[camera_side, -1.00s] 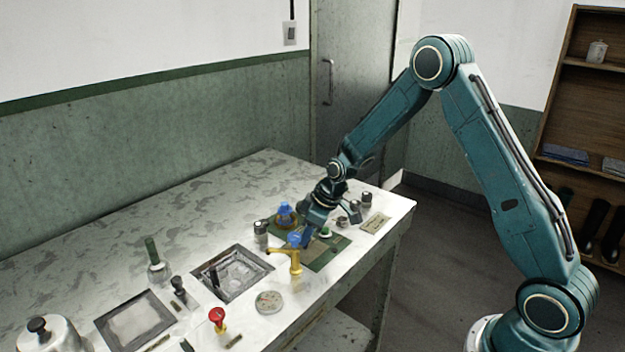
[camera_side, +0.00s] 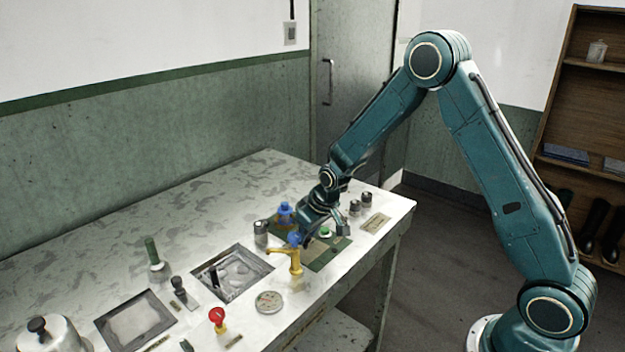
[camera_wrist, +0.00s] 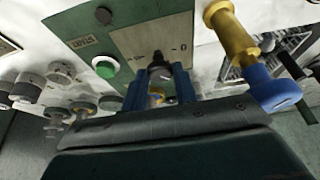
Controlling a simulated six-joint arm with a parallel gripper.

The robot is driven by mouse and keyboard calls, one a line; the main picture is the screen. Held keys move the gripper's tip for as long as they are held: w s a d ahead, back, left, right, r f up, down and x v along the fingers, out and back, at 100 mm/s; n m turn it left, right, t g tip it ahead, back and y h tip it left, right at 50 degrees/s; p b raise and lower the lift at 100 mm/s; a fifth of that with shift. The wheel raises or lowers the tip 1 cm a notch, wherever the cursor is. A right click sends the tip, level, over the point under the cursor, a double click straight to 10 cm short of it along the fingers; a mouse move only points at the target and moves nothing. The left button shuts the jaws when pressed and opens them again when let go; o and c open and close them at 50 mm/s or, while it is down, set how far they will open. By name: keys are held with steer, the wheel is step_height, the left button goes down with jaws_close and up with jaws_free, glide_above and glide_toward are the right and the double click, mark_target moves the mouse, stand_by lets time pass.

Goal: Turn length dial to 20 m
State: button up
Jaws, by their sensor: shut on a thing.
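Where the dial's mark points and the 20 m mark cannot be read.
A green button (camera_wrist: 104,67) is left of the dial. A yellow tap with a blue handle (camera_side: 294,256) stands close to my gripper, beside a water basin (camera_side: 242,288). Several grey knobs (camera_wrist: 61,72) stand on the other side. A blue-topped valve (camera_side: 286,213) is behind.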

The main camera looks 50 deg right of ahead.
steer(key=o, duration=1)
steer(key=shift+r, duration=0.15)
steer(key=shift+v, duration=6.8)
steer(key=shift+s, duration=0.1)
steer(key=shift+c, duration=0.2)
